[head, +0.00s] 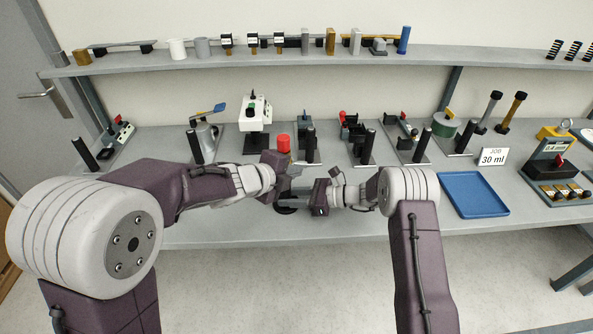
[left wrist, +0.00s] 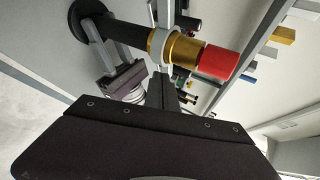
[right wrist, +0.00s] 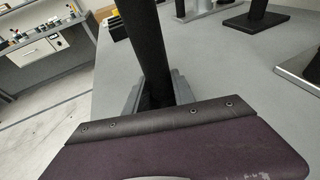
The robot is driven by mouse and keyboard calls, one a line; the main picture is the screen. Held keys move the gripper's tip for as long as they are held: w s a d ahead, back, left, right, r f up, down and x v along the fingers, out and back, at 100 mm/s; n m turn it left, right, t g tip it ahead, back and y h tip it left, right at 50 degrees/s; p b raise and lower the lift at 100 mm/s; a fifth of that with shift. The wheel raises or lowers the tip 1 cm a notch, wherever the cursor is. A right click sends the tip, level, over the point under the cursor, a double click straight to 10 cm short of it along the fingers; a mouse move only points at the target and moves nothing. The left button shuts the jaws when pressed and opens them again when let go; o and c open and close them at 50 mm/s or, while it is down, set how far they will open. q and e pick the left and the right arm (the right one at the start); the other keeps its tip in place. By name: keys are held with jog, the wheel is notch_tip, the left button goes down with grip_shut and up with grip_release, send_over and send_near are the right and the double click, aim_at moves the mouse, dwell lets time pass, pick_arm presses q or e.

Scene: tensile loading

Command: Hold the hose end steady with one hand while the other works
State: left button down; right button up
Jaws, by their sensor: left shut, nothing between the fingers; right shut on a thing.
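The hose end is a black upright tube (right wrist: 150,45) with a gold collar (left wrist: 183,50) and a red cap (head: 284,143). In the left wrist view it lies across the top, from a black round base (left wrist: 88,22) to the cap. My right gripper (head: 318,192) is shut on the black tube, below the collar; in the right wrist view (right wrist: 155,98) the tube rises from between its fingers. My left gripper (head: 280,182) is shut and empty, close by the collar.
Several stations with black posts (head: 365,148) stand along the bench behind the arms. A blue tray (head: 473,194) and a "30 ml" card (head: 492,158) are at the right. A shelf (head: 240,57) with small items runs above. Bare bench lies left of the tray.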

pick_arm(q)
jog(key=s+r, duration=0.2)
jog(key=s, duration=0.4)
jog(key=s+a+r, duration=0.1)
jog(key=s+r, duration=0.2)
jog(key=s, duration=0.3)
jog(key=shift+s+a, duration=0.3)
